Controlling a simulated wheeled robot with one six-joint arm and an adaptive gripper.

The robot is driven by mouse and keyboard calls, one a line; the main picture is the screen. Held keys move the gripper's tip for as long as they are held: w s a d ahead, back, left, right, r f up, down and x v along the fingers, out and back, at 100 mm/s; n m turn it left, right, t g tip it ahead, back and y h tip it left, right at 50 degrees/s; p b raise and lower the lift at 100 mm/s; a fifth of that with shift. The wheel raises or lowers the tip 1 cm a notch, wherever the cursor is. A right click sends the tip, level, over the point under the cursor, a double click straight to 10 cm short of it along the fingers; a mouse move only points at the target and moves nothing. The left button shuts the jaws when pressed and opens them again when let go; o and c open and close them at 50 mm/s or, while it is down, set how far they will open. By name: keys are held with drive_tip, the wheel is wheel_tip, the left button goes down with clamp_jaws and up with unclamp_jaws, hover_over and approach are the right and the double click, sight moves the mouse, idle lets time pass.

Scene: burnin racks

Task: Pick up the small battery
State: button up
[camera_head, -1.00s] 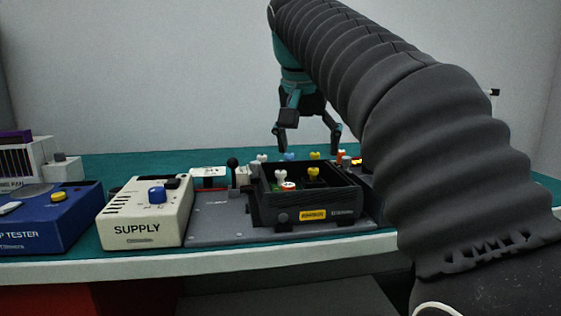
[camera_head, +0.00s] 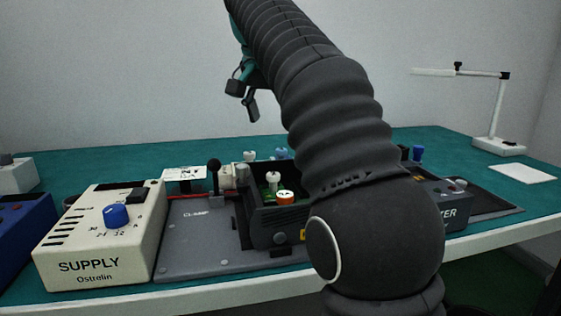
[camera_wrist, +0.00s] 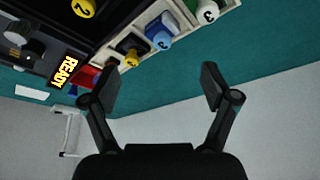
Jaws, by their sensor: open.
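I cannot clearly make out a small battery in either view. A black open box (camera_head: 262,222) on the bench holds a green board, a white-topped peg (camera_head: 274,179) and a round orange-and-white piece (camera_head: 285,197); my arm hides its right part. My gripper (camera_wrist: 158,88) is open and empty in the wrist view, over the teal bench top. In the head view my gripper is high above the bench, partly hidden by my arm.
The cream supply box (camera_head: 103,235) stands at the left, beside a grey clamp plate (camera_head: 190,245). A dark unit (camera_head: 455,212) stands at the right. A white lamp (camera_head: 495,145) and a white sheet (camera_head: 524,174) are at the far right.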

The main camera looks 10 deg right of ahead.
sight(280, 149)
drive_tip(key=x, duration=0.9)
drive_tip(key=shift+w+f, duration=0.35)
drive_tip(key=c, duration=1.2)
drive_tip(key=shift+r, duration=0.2)
